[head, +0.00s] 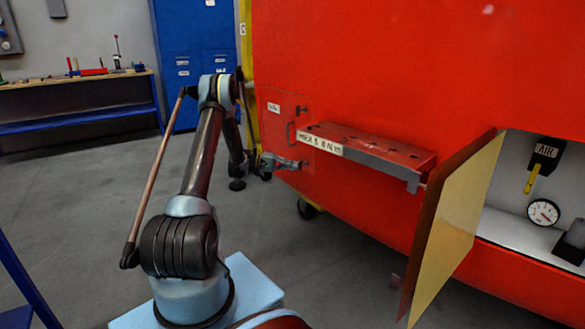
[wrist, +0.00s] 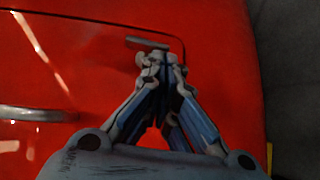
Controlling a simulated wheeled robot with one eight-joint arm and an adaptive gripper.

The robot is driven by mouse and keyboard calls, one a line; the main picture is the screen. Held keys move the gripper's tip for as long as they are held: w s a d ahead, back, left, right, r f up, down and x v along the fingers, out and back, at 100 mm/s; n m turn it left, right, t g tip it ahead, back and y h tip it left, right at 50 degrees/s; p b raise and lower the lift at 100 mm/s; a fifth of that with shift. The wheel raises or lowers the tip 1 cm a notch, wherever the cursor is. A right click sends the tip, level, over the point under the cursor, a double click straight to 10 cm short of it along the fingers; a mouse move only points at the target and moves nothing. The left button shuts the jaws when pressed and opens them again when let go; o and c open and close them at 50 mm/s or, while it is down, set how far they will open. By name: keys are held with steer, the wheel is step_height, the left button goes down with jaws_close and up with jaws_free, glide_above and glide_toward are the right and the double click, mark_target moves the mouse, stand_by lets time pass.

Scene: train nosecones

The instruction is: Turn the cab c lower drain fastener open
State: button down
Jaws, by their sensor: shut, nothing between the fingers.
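My gripper (head: 303,164) is shut and empty, close to the lower right corner of a small outlined hatch (head: 278,128) on the red nosecone. In the wrist view my fingertips (wrist: 160,62) are together. A small grey fastener (wrist: 147,43) shows just beyond them, near the hatch's rounded corner seam. It lies about crosswise in that picture. I cannot tell whether the fingertips touch it. In the head view my gripper hides this fastener. Another dark fastener (head: 301,109) sits at the hatch's upper right.
A grey bar handle (head: 290,134) is on the hatch and also shows in the wrist view (wrist: 32,113). A red step (head: 375,148) juts out just right of my gripper. An open yellowish door (head: 460,220) stands farther right, beside a bay with a gauge (head: 543,212).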

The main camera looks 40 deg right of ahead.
stand_by(0.8)
steer(key=shift+w, duration=0.1)
steer(key=w+d+v, duration=0.1)
steer(key=d+v, duration=0.1)
steer(key=v, duration=1)
steer(key=shift+w+a+f, duration=0.2)
steer(key=shift+w+f, duration=0.3)
steer(key=shift+w, duration=0.15)
steer(key=shift+r, duration=0.1)
